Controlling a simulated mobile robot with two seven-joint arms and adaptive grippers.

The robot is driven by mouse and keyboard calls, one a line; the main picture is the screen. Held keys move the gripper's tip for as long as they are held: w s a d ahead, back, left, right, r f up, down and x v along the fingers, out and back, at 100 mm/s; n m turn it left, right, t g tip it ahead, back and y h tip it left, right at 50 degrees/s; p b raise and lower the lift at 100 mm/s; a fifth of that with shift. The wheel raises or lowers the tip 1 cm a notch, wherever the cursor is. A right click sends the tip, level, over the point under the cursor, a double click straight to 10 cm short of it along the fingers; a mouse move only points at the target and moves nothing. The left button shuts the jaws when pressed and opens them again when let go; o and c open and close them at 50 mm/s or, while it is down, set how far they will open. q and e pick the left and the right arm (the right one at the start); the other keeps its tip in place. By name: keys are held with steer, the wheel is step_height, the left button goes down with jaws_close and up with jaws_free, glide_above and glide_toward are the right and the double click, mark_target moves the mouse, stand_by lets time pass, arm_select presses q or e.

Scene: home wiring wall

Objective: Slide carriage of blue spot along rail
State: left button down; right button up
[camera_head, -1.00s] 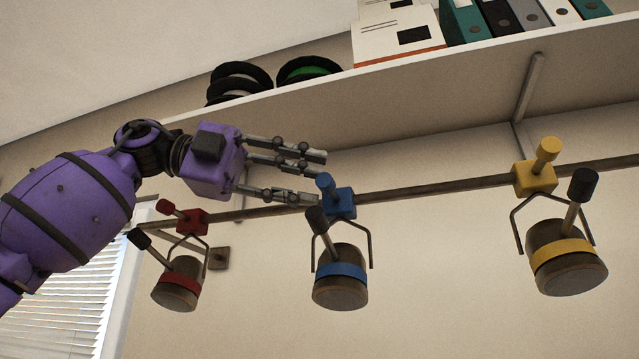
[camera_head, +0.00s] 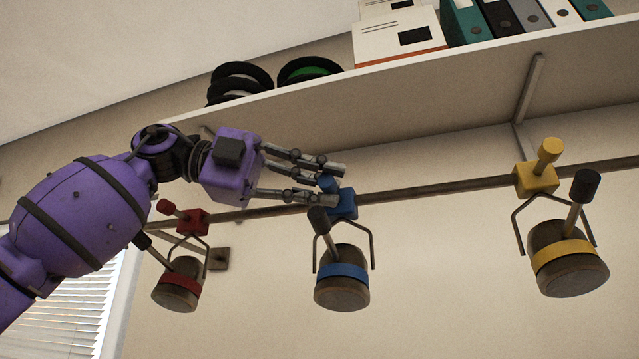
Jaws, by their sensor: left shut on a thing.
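The blue spot (camera_head: 342,278) is a dark lamp with a blue band, hanging by a bracket from its blue carriage (camera_head: 344,204) on the brown rail (camera_head: 430,192). The carriage has a blue knob (camera_head: 328,184) pointing up and left. My left gripper (camera_head: 336,184) reaches in from the left and is shut on the blue knob, with fingers above and below it. The fingers partly cover the knob and the carriage top. The lamp's dark-tipped handle (camera_head: 318,219) stands just below the fingers. My right gripper is not in view.
A red spot (camera_head: 178,284) hangs left on the rail, partly behind my arm. A yellow spot (camera_head: 566,258) hangs at right. The rail between blue and yellow is bare. A white shelf (camera_head: 440,90) with binders, boxes and cable coils runs above.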

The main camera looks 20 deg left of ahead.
arm_select(q)
steer(key=d, duration=0.6)
steer(key=shift+s+d+r, duration=0.2)
steer(key=shift+d+r, duration=0.15)
steer(key=shift+d, duration=0.05)
steer(key=shift+a, duration=0.1)
steer(key=c, duration=1.8)
jaws_free()
steer(key=shift+o, duration=0.2)
steer(key=shift+w+f, duration=0.15)
steer(key=shift+a, duration=0.1)
steer(key=v, duration=1.2)
steer(key=shift+f, duration=0.1)
